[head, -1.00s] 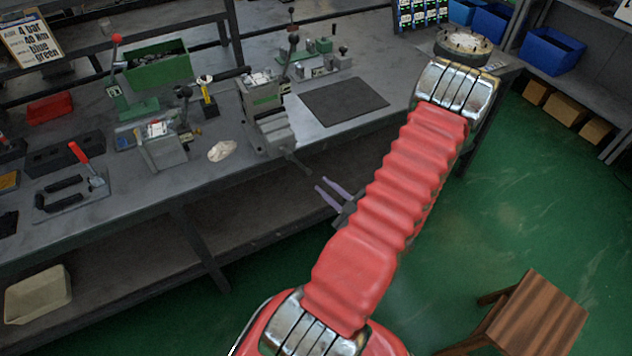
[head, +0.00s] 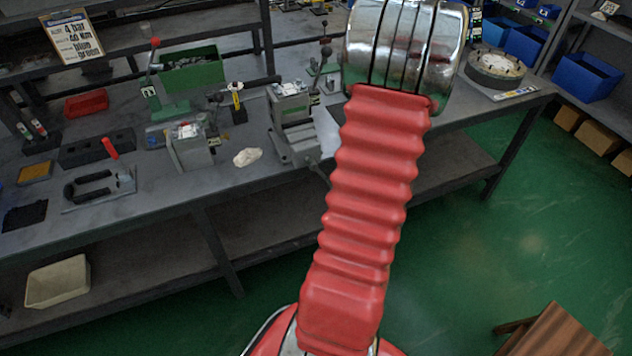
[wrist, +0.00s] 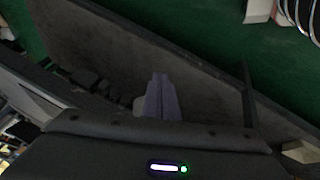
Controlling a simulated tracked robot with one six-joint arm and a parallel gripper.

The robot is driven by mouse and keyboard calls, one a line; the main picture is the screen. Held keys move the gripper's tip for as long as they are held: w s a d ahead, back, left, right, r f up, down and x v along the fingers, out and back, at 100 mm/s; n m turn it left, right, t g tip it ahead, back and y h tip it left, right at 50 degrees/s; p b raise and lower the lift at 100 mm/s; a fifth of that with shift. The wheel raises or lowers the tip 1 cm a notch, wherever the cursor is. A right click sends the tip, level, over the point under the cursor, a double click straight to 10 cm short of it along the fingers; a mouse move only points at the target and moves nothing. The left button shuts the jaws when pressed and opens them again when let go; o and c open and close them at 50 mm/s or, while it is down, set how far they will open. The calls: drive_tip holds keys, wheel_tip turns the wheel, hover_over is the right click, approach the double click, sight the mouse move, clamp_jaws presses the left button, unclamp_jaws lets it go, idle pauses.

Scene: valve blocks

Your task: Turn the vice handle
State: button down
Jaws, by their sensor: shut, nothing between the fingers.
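The grey vice (head: 293,125) stands near the front edge of the workbench in the head view, just left of my red arm. Its dark handle end (head: 319,172) sticks out past the bench edge; the far part runs behind my arm. My gripper shows in the wrist view (wrist: 162,97) as two purple fingers lying side by side, shut and empty. In the head view it is hidden behind my arm. I cannot make out the handle clearly in the wrist view.
The workbench (head: 110,215) also holds a red-handled toggle clamp (head: 113,150), a white rag (head: 247,157), a lever press (head: 163,100) and a green bin (head: 190,70). A round chuck (head: 495,67) sits at the bench's right end. A wooden stool (head: 560,330) stands at lower right.

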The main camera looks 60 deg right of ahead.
drive_tip(key=w+a+r+y, duration=0.1)
drive_tip(key=w+a+r, duration=0.7)
drive_tip(key=a+r, duration=0.35)
drive_tip(key=w+a+r, duration=0.7)
drive_tip(key=a+r, duration=0.3)
drive_tip(key=a, duration=0.2)
drive_tip(key=s+a+r+n+t+y, duration=0.1)
drive_tip(key=a+r, duration=0.4)
drive_tip(key=a, duration=0.5)
drive_tip(key=a+r+n+t+y, duration=0.1)
drive_tip(key=a+r, duration=0.4)
drive_tip(key=a, duration=0.5)
drive_tip(key=shift+s+a+n+t+y, duration=0.25)
drive_tip(key=shift+s+n+t+y, duration=0.1)
drive_tip(key=shift+n+y, duration=0.5)
drive_tip(key=shift+r, duration=0.1)
